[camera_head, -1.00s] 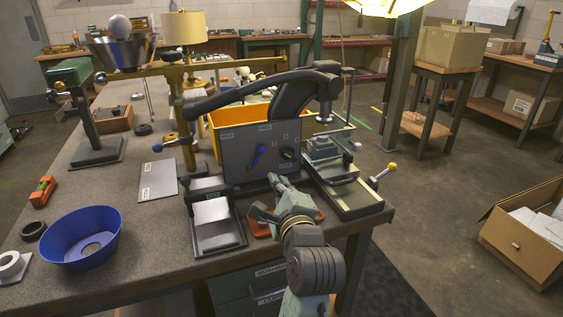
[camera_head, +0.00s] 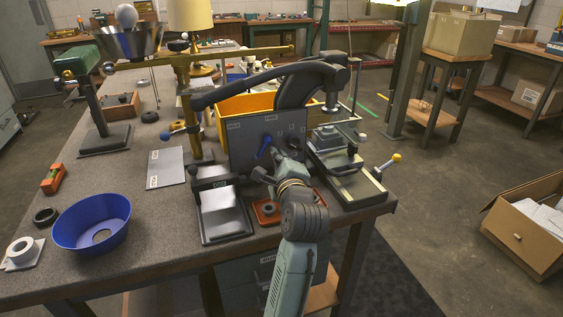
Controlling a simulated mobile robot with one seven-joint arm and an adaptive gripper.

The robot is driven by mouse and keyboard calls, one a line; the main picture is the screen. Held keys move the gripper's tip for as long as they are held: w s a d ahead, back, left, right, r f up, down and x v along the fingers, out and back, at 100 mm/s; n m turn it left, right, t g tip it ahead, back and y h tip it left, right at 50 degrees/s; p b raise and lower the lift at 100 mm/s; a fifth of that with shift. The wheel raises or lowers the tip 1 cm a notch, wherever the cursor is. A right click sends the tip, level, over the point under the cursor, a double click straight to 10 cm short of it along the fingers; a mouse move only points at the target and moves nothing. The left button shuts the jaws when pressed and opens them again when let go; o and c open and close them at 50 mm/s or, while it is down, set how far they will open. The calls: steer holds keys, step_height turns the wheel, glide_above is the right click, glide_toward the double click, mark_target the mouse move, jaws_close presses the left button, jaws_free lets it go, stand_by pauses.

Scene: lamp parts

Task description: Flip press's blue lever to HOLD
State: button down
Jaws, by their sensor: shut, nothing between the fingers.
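The press has a dark upright panel (camera_head: 240,153) with small white labels, too small to read. Its blue lever (camera_head: 264,146) sits on the panel's face and leans with its upper end to the right. A black knob on the panel is now mostly hidden behind my gripper. My gripper (camera_head: 266,165) is in front of the panel, just below and close to the blue lever. Its fingers are together and empty. I cannot tell whether they touch the lever. The press's long black handle (camera_head: 245,84) arches above the panel.
A yellow bin (camera_head: 235,104) stands behind the panel. A black stand with a white plate (camera_head: 219,200) is left of my arm, and an orange-red tray (camera_head: 268,212) lies below it. A vise-like fixture (camera_head: 345,165) is at right. A blue bowl (camera_head: 92,225) is at left.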

mark_target(259, 139)
steer(key=shift+w+a, duration=0.15)
steer(key=shift+w, duration=0.5)
steer(key=shift+s+a+r+n, duration=0.1)
steer(key=shift+a+r+n, duration=0.15)
steer(key=shift+n, duration=0.55)
steer(key=shift+r+n+t, duration=0.2)
steer(key=shift+n+t, duration=0.1)
steer(key=shift+n, duration=0.1)
steer(key=a+n, duration=0.1)
steer(key=n, duration=0.1)
steer(key=r+n, duration=0.1)
steer(key=n, duration=0.2)
steer(key=s+a+n, duration=0.1)
steer(key=n, duration=0.1)
steer(key=shift+a+r+n+t, duration=0.3)
steer(key=shift+a+r+t, duration=0.05)
steer(key=shift+r+t, duration=0.05)
steer(key=shift+a, duration=0.25)
steer(key=shift+s, duration=0.1)
